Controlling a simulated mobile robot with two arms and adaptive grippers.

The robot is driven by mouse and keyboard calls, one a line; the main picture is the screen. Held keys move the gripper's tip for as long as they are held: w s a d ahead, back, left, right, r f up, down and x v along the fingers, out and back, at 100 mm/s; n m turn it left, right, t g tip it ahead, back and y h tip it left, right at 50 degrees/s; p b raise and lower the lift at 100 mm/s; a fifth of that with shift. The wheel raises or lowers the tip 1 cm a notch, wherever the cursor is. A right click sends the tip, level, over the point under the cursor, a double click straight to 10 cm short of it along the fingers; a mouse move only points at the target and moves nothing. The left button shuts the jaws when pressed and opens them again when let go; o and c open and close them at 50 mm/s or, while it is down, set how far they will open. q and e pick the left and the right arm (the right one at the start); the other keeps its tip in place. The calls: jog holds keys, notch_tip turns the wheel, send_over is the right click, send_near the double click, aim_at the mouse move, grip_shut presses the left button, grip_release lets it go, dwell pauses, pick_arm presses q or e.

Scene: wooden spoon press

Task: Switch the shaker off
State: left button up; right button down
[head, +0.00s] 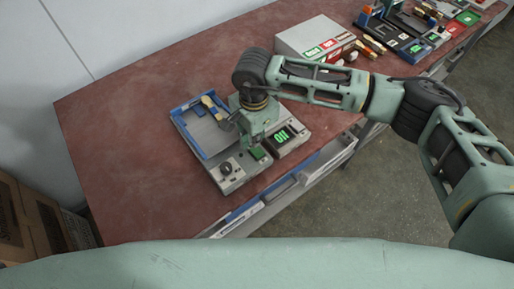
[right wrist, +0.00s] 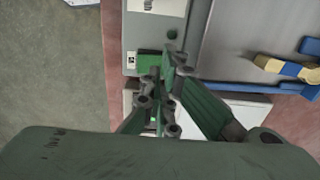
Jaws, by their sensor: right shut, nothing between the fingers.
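The shaker (head: 232,178) is a grey unit on the red-brown table, with a blue-walled tray (head: 179,119) on top. A wooden spoon-like piece (head: 212,106) lies at the tray's far side. On the shaker's front panel are a black knob (head: 226,168) and a green switch (head: 258,154). A dark display (head: 283,138) beside it shows bright green characters. My right gripper (head: 257,143) is shut and empty, pointing down over the green switch. In the right wrist view its fingertips (right wrist: 170,66) overlap the green switch (right wrist: 147,63); I cannot tell if they touch. My left gripper is not in view.
A grey box (head: 305,35) with green and red labels stands behind, with wooden pieces beside it. More devices and coloured blocks (head: 410,45) are at the far right. An open drawer (head: 300,190) juts from the table's front edge. The table's left side is clear.

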aim_at(255, 149)
jog(key=shift+r+p, duration=0.6)
jog(key=shift+r, duration=1.65)
